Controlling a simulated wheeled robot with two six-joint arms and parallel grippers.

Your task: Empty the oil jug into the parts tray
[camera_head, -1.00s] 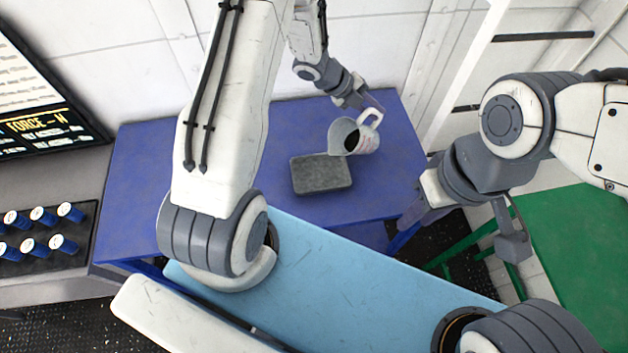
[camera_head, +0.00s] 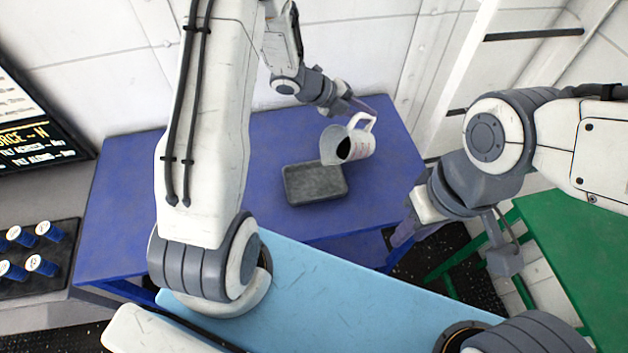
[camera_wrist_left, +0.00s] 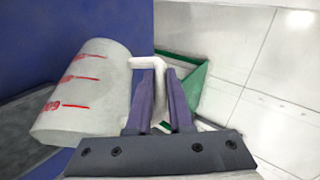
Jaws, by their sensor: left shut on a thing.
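The oil jug (camera_head: 362,146) is a pale jug with red marks and a white handle. It is tilted, its mouth facing down-left, with dark oil showing inside. The parts tray (camera_head: 316,184), a grey rectangular tray, lies on the blue table just below and left of the jug's mouth. No stream of oil is visible. My left gripper (camera_head: 366,107) is shut on the jug's handle. In the left wrist view the gripper (camera_wrist_left: 162,85) grips the handle beside the jug (camera_wrist_left: 88,95). My right gripper (camera_head: 400,236) hangs low at the blue table's right edge, partly hidden; its jaws are unclear.
The blue table (camera_head: 250,150) is otherwise clear around the tray. A green table (camera_head: 580,240) stands at the right. A dark rack (camera_head: 55,260) with several blue cans is at the left, below a black sign (camera_head: 30,125). A white wall stands behind the blue table.

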